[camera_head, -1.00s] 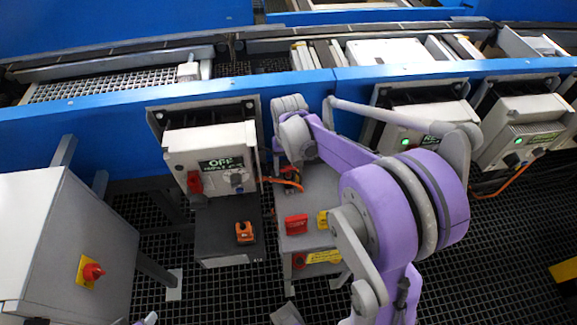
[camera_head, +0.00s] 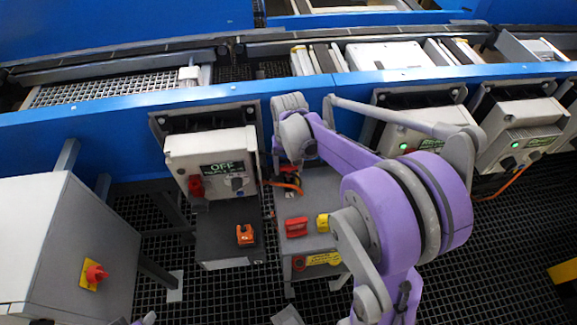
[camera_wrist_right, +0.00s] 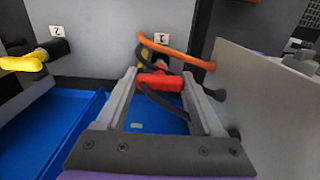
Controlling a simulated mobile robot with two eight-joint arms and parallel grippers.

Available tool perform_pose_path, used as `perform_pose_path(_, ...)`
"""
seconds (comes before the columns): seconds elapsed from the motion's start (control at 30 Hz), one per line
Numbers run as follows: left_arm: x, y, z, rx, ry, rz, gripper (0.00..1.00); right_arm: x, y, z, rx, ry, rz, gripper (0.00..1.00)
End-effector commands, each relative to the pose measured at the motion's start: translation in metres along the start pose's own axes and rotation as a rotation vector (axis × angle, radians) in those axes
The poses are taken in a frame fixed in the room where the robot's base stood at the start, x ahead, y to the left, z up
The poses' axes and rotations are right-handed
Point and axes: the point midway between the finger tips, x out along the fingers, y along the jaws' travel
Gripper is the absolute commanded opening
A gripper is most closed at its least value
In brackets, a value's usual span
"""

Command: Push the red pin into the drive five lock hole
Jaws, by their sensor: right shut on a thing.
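The red pin (camera_wrist_right: 160,82) lies crosswise between the two fingers of my right gripper (camera_wrist_right: 158,90) in the right wrist view; the gripper is shut on it. An orange cable and a dark cord run by the pin. In the head view my right gripper (camera_head: 287,163) is small and partly hidden by its wrist, just right of a grey drive box (camera_head: 208,148) with an OFF display and a red handle. No lock hole can be made out, and I cannot tell which box is drive five. My left gripper does not show clearly.
A grey cabinet (camera_head: 315,205) with red and yellow parts stands below the gripper. A dark box with an orange device (camera_head: 245,235) is left of it. Blue conveyor frame (camera_head: 95,125) runs behind. More drive boxes (camera_head: 520,130) stand at right.

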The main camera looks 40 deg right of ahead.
Motion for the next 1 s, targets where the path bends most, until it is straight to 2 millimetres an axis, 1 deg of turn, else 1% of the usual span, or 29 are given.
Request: perform_pose_path(1.0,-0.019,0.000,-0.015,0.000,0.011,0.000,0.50,-0.032,0.000,0.000,0.000,0.000,0.000,0.14)
